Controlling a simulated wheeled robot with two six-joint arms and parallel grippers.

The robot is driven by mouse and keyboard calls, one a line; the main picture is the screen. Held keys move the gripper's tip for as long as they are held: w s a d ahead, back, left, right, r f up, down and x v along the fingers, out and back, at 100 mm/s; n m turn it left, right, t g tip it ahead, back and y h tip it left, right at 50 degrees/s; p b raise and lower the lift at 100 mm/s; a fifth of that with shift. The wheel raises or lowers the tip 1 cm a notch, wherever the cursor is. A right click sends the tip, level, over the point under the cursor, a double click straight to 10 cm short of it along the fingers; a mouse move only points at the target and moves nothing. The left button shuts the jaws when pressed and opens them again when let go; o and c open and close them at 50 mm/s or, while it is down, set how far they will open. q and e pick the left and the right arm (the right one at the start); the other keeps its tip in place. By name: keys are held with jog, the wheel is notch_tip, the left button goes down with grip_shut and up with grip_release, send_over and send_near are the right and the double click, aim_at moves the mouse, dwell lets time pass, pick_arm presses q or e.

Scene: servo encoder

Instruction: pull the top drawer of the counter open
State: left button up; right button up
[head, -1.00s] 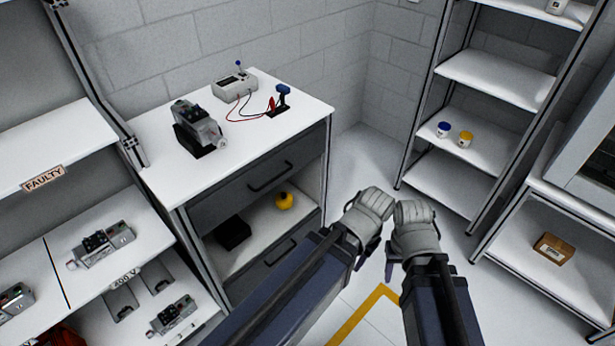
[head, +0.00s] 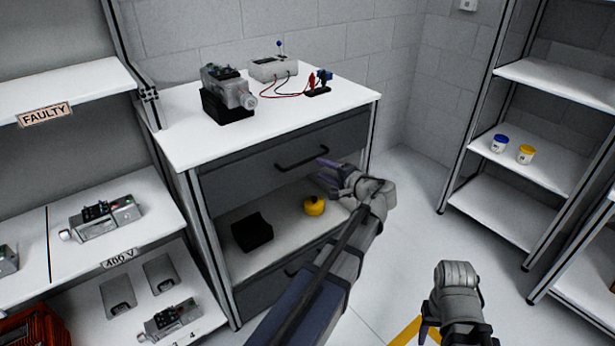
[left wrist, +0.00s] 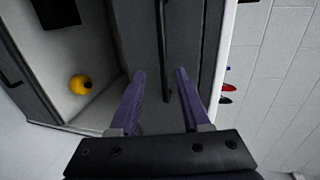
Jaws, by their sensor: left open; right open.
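The counter (head: 180,135) has a white top and a grey top drawer (head: 240,183), whose front looks flush with the counter. Its dark bar handle (head: 302,157) runs across the front. My left gripper (head: 325,172) is in front of the drawer, just right of and below the handle in the head view. In the left wrist view its purple fingers (left wrist: 160,80) are spread, with the handle (left wrist: 165,45) lying ahead between their lines, apparently not gripped. My right gripper (head: 430,328) hangs low at the lower right, away from the counter, open and empty; its fingers are mostly hidden.
An open compartment below the drawer holds a yellow object (head: 314,205) and a black box (head: 252,232). A servo unit (head: 228,92) and a meter (head: 273,68) with leads stand on the counter. Shelving flanks it left (head: 70,90) and right (head: 535,75). Floor (head: 410,210) right of the counter is clear.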

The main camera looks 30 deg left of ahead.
aim_at(309, 161)
pick_arm(q)
jog(key=shift+w+a, duration=0.25)
jog(key=shift+a, duration=0.1)
jog(key=b+x, duration=0.1)
jog(key=x, duration=0.6)
jog(key=shift+w+a+b, duration=0.15)
jog(key=shift+a+b, duration=0.15)
jog(key=shift+b, duration=0.05)
jog(key=shift+c, duration=0.3)
grip_shut()
dwell(0.7)
